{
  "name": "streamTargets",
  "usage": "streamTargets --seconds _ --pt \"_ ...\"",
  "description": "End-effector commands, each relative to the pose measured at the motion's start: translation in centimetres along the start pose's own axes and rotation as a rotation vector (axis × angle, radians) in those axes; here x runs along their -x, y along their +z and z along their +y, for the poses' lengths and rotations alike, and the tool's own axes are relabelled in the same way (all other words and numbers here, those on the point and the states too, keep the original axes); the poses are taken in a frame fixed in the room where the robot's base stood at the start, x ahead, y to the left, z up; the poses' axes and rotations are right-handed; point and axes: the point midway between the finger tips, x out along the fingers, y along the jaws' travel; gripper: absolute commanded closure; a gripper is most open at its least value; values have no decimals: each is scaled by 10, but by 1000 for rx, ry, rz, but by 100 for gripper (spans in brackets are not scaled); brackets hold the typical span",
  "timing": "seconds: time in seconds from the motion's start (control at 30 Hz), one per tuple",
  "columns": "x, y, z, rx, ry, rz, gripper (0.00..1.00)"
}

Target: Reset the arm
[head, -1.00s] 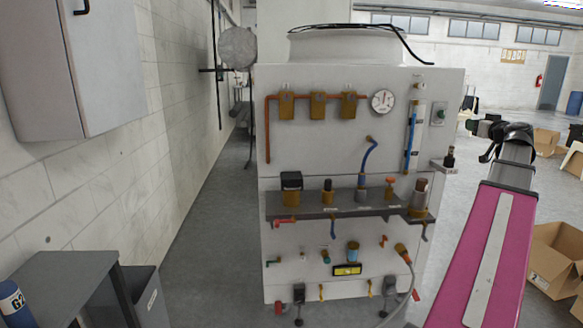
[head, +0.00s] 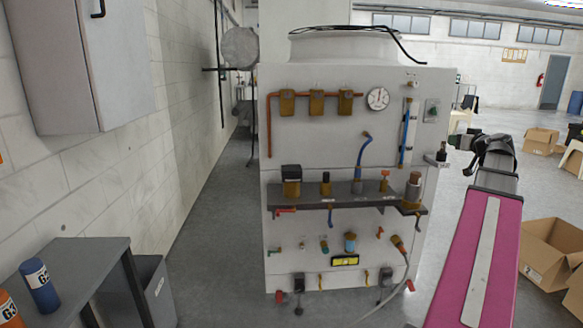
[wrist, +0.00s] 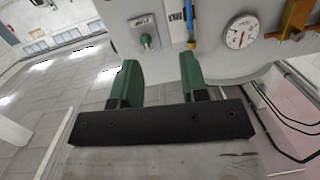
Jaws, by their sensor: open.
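My gripper shows in the wrist view (wrist: 160,82) with its two green fingers apart and nothing between them. Beyond the fingers are the washer's grey panel, a green knob (wrist: 146,41) and a round gauge (wrist: 240,31). In the head view my pink arm reaches up at the right, beside the ozone washer (head: 340,145); the gripper's fingers cannot be made out there. The washer carries a gauge (head: 377,98), brass valves (head: 316,102) and a dark shelf (head: 340,194) with several fittings.
Cardboard boxes (head: 548,250) lie on the floor at the right. A grey cabinet (head: 90,60) hangs on the left wall. A grey table (head: 75,250) with a blue bottle (head: 39,285) and an orange bottle (head: 8,308) stands at the lower left. The floor left of the washer is clear.

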Motion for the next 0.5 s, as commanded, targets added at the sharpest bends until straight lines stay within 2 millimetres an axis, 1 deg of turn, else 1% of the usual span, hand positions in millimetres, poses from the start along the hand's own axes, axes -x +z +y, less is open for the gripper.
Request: streamTargets --seconds 0.03,0.17,0.27,0.37,0.4,0.47,0.5 --pt "-6 12 -9 -11 -11 -23 60" --pt "-22 45 -33 -43 -41 -98 60" --pt "-37 79 -58 -74 -67 -177 60" --pt "-53 125 -94 -112 -99 -286 60" --pt "-58 145 -110 -127 -109 -337 60" --pt "-65 176 -135 -149 -123 -415 60" --pt "-68 196 -150 -162 -130 -466 60"
